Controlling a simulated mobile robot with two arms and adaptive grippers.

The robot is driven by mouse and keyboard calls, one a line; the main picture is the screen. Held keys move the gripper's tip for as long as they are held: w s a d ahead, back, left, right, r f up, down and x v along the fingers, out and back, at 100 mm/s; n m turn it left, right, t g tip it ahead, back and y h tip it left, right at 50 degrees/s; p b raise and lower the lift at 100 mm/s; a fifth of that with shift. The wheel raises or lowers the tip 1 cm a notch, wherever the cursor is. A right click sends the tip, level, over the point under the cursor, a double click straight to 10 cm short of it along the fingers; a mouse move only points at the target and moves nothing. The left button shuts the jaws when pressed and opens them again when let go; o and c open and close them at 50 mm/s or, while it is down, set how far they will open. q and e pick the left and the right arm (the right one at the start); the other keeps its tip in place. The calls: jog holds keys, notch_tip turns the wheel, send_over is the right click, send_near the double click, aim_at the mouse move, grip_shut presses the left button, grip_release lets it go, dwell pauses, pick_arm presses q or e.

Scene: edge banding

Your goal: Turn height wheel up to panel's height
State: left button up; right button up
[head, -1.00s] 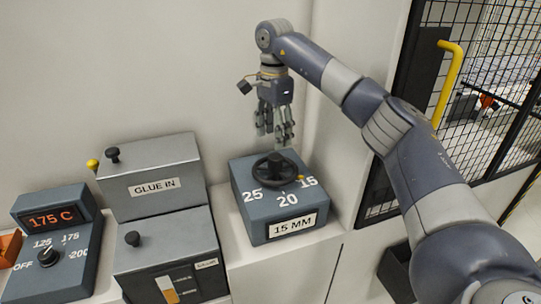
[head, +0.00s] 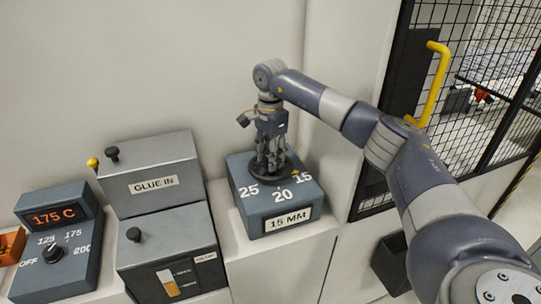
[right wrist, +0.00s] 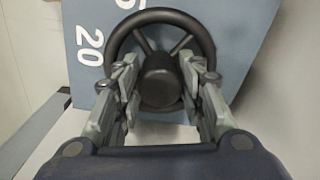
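The black height wheel (head: 262,181) lies flat on top of a blue-grey box (head: 285,222). The box is marked 25, 20 and 15, and its front label (head: 289,220) reads 15 MM. A small yellow mark (head: 295,174) shows by the 15. My right gripper (head: 270,168) points down over the wheel. In the right wrist view, the wheel's rim and spokes (right wrist: 161,14) show, and the open fingers (right wrist: 160,82) stand on either side of the round hub. Whether they touch it I cannot tell. My left gripper and the panel are not in view.
A wall rises close behind. A black mesh fence (head: 460,100) with a yellow handle (head: 436,85) stands at right.

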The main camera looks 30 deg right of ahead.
jog(key=c, duration=0.3)
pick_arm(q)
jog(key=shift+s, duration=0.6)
pick_arm(e)
jog(key=shift+m, duration=0.3)
jog(key=m, duration=0.5)
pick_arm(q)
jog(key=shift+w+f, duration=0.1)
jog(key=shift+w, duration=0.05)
pick_arm(e)
jog(key=m, duration=0.6)
jog(key=shift+w+r, duration=0.1)
jog(key=o, duration=1)
jog(key=shift+o, duration=0.2)
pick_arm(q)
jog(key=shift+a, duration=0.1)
